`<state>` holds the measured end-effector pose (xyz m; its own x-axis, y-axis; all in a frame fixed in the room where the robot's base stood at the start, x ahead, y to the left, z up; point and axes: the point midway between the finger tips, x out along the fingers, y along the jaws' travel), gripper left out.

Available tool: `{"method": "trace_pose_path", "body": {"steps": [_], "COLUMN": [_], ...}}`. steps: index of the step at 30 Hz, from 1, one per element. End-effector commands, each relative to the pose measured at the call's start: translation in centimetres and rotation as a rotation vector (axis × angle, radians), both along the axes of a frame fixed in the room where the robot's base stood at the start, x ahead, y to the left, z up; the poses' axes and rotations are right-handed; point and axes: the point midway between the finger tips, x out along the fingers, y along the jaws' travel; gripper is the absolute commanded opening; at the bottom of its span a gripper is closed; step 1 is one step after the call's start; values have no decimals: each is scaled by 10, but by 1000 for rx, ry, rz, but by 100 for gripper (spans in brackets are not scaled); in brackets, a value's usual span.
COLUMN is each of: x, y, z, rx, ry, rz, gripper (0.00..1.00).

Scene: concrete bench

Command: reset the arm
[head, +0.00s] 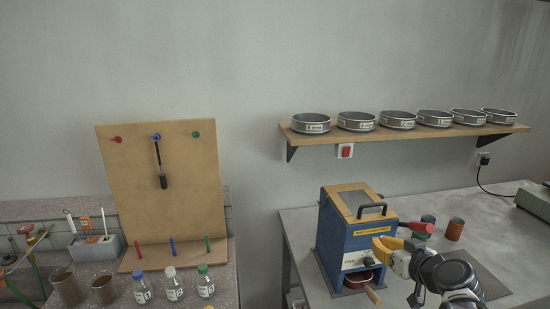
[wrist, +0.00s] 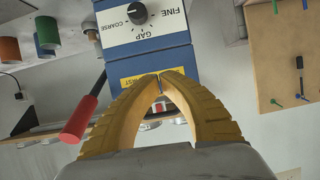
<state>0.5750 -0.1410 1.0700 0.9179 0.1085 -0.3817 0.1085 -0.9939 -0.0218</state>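My gripper (head: 378,244) has yellow fingers and is at the right of the blue machine in the head view. In the wrist view its fingertips (wrist: 159,76) meet, with nothing seen between them. The wrist picture is upside down. Behind the fingertips is the blue machine (wrist: 155,57), with a dial marked FINE, GAP and COARSE (wrist: 137,13). My arm comes in from the lower right of the head view.
The blue machine (head: 343,240) stands on the right bench; its red-handled lever (head: 417,227) is close to my gripper. Green and orange-brown cylinders (head: 454,229) stand behind. A shelf (head: 400,137) holds several metal sieves. A pegboard (head: 160,190) and bottles (head: 174,285) are left.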

Motion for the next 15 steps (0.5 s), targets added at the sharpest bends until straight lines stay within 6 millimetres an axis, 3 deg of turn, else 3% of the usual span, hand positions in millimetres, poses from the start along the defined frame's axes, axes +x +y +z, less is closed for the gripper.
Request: {"method": "trace_pose_path", "body": {"steps": [5, 9, 15], "x": [-35, -82, -157], "y": [69, 113, 142], "z": [14, 19, 19], "rx": [28, 29, -6], "ry": [165, 316, 480], "rz": [57, 60, -2], "gripper": [0, 0, 0]}}
